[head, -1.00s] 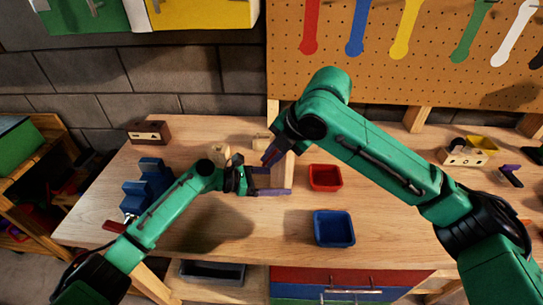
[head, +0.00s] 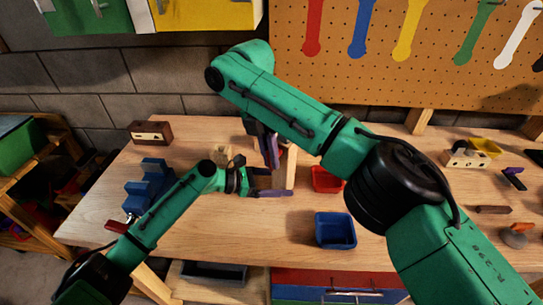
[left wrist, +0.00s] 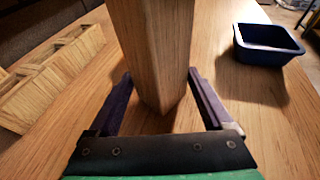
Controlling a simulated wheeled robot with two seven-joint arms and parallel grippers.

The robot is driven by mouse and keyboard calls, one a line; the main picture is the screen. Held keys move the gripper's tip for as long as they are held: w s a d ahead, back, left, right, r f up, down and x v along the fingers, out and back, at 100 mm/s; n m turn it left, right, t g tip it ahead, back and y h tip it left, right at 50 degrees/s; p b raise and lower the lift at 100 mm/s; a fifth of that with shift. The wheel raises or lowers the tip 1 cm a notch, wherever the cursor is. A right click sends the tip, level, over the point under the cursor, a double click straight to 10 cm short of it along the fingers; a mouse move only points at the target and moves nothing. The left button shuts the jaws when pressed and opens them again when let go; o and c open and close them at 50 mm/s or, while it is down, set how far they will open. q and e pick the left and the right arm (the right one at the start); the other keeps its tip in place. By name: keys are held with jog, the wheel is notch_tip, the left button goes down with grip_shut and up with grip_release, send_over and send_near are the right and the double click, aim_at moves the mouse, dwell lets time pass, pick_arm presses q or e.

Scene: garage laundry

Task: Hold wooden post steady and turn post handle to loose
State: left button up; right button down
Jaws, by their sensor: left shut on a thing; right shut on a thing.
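The wooden post (head: 290,172) stands upright on the workbench, mostly behind my grippers. In the left wrist view the post (left wrist: 152,50) is a square wooden column between the two purple fingers. My left gripper (head: 268,183) is shut around its lower part. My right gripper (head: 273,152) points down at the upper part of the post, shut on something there. A small red piece (head: 282,153) shows beside its fingers, possibly the post handle; the arm and fingers hide most of it.
A red bin (head: 326,180) and a blue bin (head: 335,230) stand right of the post. The bench front between the left arm and blue bin is clear.

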dwell(0.6)
jog(key=c, duration=0.9)
grip_release()
jog(key=shift+c, duration=0.2)
jog(key=shift+f, duration=0.1)
